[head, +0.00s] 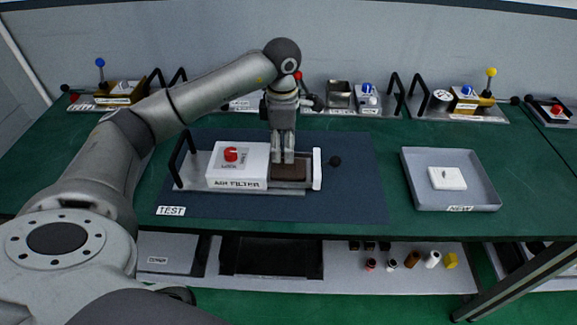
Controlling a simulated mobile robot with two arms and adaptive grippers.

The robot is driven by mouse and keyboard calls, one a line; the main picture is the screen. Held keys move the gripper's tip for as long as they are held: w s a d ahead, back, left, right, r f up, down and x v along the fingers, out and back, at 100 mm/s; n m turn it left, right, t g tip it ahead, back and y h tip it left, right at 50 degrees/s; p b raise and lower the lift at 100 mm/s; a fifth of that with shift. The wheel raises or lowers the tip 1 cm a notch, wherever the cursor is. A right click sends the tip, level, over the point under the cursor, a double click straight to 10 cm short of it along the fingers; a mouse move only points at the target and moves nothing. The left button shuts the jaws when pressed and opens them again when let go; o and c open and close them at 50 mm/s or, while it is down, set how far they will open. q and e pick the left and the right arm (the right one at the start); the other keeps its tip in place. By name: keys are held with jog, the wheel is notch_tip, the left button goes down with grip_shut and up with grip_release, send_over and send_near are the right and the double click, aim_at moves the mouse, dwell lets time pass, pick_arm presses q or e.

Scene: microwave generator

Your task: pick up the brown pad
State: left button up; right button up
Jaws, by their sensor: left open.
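The brown pad (289,173) lies flat in the open slot of the air filter unit (238,167), between its white block and its white end plate. My left gripper (283,160) points straight down over the pad, its fingertips at the pad's back part. The fingers are open and hide some of the pad. Whether they touch it I cannot tell. The unit has a red knob (231,154) and stands on the dark TEST mat (350,190). My right gripper is not in view.
A grey tray (480,196) with a white piece (447,178) sits to the right. Units with black handles and coloured knobs line the back of the green table (530,190). A lower shelf (335,275) holds several small cylinders. The mat's right part is clear.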

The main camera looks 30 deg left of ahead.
aim_at(282, 167)
pick_arm(q)
jog(key=f+p, duration=0.2)
jog(key=f, duration=0.2)
jog(key=shift+a+f, duration=0.1)
jog(key=shift+a, duration=0.1)
jog(key=shift+f, duration=0.5)
grip_shut()
